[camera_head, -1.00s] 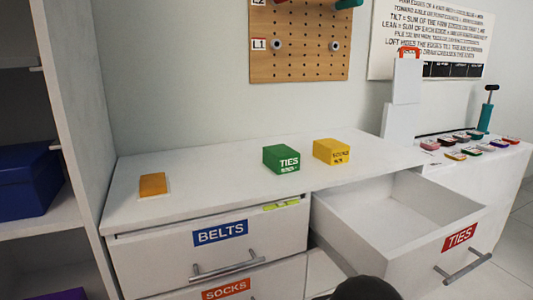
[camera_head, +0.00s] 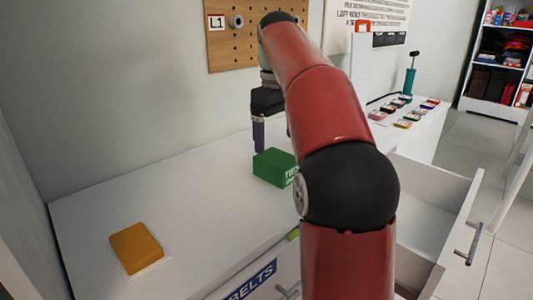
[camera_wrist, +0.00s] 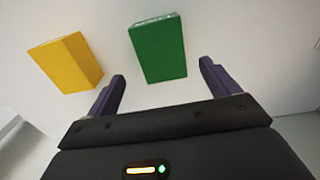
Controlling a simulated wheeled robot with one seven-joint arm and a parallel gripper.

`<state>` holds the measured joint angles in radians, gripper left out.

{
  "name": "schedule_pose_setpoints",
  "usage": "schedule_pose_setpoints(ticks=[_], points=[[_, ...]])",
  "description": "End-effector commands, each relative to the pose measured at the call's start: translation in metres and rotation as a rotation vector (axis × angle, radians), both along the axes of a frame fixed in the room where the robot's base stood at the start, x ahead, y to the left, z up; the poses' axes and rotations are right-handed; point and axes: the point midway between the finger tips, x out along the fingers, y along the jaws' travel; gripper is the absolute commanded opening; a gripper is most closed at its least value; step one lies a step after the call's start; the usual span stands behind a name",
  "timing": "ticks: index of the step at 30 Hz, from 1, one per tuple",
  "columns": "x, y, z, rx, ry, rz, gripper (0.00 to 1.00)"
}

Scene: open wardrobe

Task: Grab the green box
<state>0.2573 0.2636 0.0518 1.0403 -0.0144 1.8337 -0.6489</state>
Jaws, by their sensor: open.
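The green box (camera_head: 272,168), labelled TIES, sits on the white dresser top (camera_head: 190,210); my arm hides part of its right side in the head view. In the wrist view the green box (camera_wrist: 158,50) lies ahead of the fingertips, between their lines. My gripper (camera_head: 272,138) is open and empty, with its purple fingers pointing down close above and behind the box in the head view. Its fingers also show in the wrist view (camera_wrist: 162,78), apart from the box.
A yellow box (camera_wrist: 66,62) stands left of the green box in the wrist view. An orange block (camera_head: 136,247) lies at the dresser's left. An open drawer (camera_head: 432,190) juts out at right. A pegboard (camera_head: 222,50) hangs on the wall behind.

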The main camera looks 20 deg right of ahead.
Motion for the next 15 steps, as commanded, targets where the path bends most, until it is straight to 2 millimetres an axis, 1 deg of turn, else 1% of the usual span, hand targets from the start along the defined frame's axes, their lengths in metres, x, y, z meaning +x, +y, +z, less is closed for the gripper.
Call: schedule_pose_setpoints(ticks=[11,15], points=[[-0.002,-0.001,-0.033,0.001,0.006,0.006,0.87],[-0.008,0.000,-0.055,0.001,0.006,0.005,0.87]])
